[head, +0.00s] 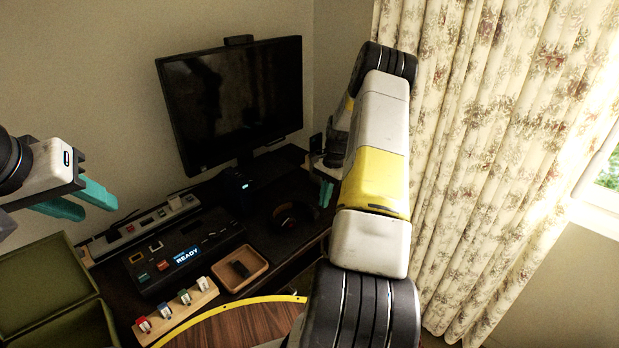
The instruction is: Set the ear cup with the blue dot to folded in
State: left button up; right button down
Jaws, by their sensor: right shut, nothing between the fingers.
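A dark rounded object (296,216), perhaps the headphones, lies on the dark desk to the right of the wooden tray. It is too dark to make out its ear cups, a blue dot or how they are folded. My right gripper (324,190) is above the desk's right side, just up and right of that object and apart from it in the picture. It is shut and empty, partly hidden by my own arm. My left gripper (84,207) is at the far left, its teal fingers apart, open and empty, away from the dark object.
A monitor (232,100) stands at the back of the desk. A console reading READY (186,256), a wooden tray (240,285) with a dark item, and a rack of coloured tags (175,314) stand left and in front. A green open box (50,285) is at the lower left. Curtains hang right.

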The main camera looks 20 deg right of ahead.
aim_at(313, 212)
jog(key=shift+s+a+f, duration=0.1)
jog(key=shift+s+a, duration=0.2)
jog(key=shift+a, duration=0.4)
jog(key=shift+s+a+m, duration=0.15)
jog(key=shift+s+m, duration=0.1)
jog(key=shift+m, duration=0.45)
jog(key=shift+s+a+m+t, duration=0.2)
jog(key=shift+m+t, duration=0.1)
jog(key=shift+m, duration=0.5)
jog(key=m, duration=0.1)
jog(key=a+m, duration=0.1)
jog(key=m, duration=0.1)
jog(key=shift+s+a+m+t, duration=0.1)
jog(key=shift+s+m+t, duration=0.2)
jog(key=shift+s+t, duration=0.1)
jog(key=m, duration=0.1)
jog(key=a+m, duration=0.1)
jog(key=m, duration=0.1)
jog(key=m+t, duration=0.1)
jog(key=shift+s+a, duration=0.15)
jog(key=shift+a, duration=0.15)
jog(key=shift+a+m+t+h, duration=0.25)
jog(key=shift+a+m, duration=0.1)
jog(key=shift+m, duration=0.75)
jog(key=shift+a+m+t+h, duration=0.15)
jog(key=shift+a+m+h, duration=0.15)
jog(key=shift+m, duration=0.8)
